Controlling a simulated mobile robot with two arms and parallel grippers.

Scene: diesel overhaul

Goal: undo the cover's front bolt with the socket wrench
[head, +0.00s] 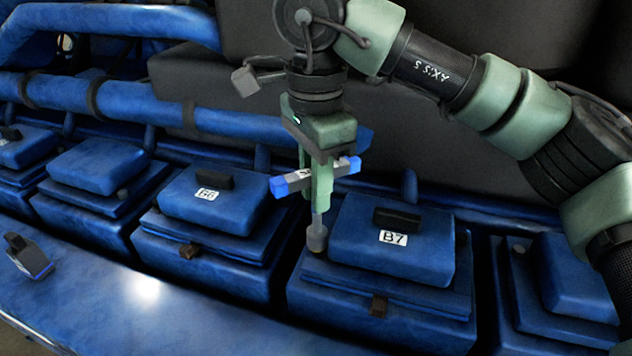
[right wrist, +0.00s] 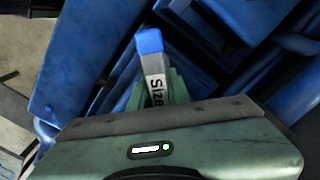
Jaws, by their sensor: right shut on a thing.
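The socket wrench (head: 293,183) has a grey crossbar handle with blue ends and a grey socket (head: 317,236) pointing down. My right gripper (head: 321,190) is shut on it and holds it upright. The socket is at the left edge of the blue cover marked B7 (head: 360,245). I cannot tell whether it touches or sits over a bolt, as that spot is hidden. In the right wrist view the wrench handle (right wrist: 153,72) shows a blue end and a label reading "Size". My left gripper is not in view.
Neighbouring blue covers stand in a row, one marked B6 (head: 207,212). A blue pipe (head: 150,108) runs behind them. A blue ledge (head: 110,310) lies in front. A small dark and blue object (head: 28,257) sits at the left.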

